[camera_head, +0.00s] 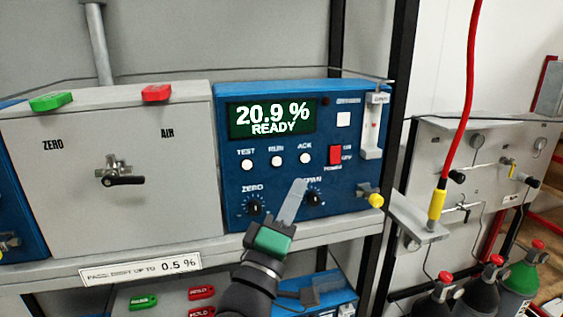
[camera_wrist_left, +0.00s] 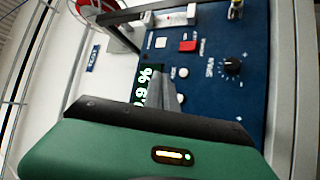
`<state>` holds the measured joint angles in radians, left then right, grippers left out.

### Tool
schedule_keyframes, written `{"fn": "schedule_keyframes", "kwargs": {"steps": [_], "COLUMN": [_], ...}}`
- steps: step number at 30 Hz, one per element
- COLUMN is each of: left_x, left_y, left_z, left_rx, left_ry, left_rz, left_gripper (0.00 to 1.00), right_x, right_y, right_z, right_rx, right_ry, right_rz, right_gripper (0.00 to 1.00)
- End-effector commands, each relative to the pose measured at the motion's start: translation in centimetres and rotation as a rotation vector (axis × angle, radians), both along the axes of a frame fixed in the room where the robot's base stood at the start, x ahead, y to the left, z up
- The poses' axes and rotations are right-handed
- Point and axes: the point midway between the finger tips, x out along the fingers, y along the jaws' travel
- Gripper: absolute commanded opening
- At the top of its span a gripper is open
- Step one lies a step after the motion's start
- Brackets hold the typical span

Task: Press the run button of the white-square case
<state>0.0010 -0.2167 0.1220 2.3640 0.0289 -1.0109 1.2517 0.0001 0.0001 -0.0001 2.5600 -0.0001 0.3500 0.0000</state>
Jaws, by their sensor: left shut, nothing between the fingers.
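The blue analyser case (camera_head: 330,190) bears a white square (camera_head: 343,119) at its upper right, and its display (camera_head: 270,118) reads 20.9 % READY. Its white RUN button (camera_head: 277,160) sits between the TEST button (camera_head: 247,165) and the ACK button (camera_head: 305,158). My left gripper (camera_head: 300,184) is shut and empty. Its fingertips overlap the panel below ACK, left of the SPAN knob (camera_head: 313,197); whether they touch cannot be told. In the left wrist view, the shut fingers (camera_wrist_left: 170,88) partly cover the display, near the white buttons. My right gripper is not in view.
A red power switch (camera_head: 335,154) lies right of ACK, and a flow tube (camera_head: 373,125) stands at the case's right. A grey box with a valve handle (camera_head: 123,180) stands to the left. The shelf edge (camera_head: 215,262) runs below, and a black post (camera_head: 392,130) rises at the right.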

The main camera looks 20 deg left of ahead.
Motion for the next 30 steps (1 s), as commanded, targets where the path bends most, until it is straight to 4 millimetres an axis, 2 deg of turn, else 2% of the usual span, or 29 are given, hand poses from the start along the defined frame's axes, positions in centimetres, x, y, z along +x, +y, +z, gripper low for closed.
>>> {"fn": "schedule_keyframes", "kwargs": {"steps": [12, 18, 30], "left_x": [4.7, 6.4, 7.0], "left_y": [3.2, 4.4, 4.8], "left_z": [0.2, -0.1, 0.0], "left_rx": [0.0, 0.0, 0.001], "left_ry": [0.003, 0.0, 0.001], "left_rz": [0.003, 0.002, 0.001], "left_gripper": [0.0, 0.0, 0.0], "right_x": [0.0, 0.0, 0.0], "right_y": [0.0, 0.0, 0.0], "right_z": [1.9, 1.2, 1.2], "right_rx": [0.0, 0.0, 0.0], "right_ry": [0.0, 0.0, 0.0], "right_rz": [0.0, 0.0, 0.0], "right_gripper": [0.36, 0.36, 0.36]}}
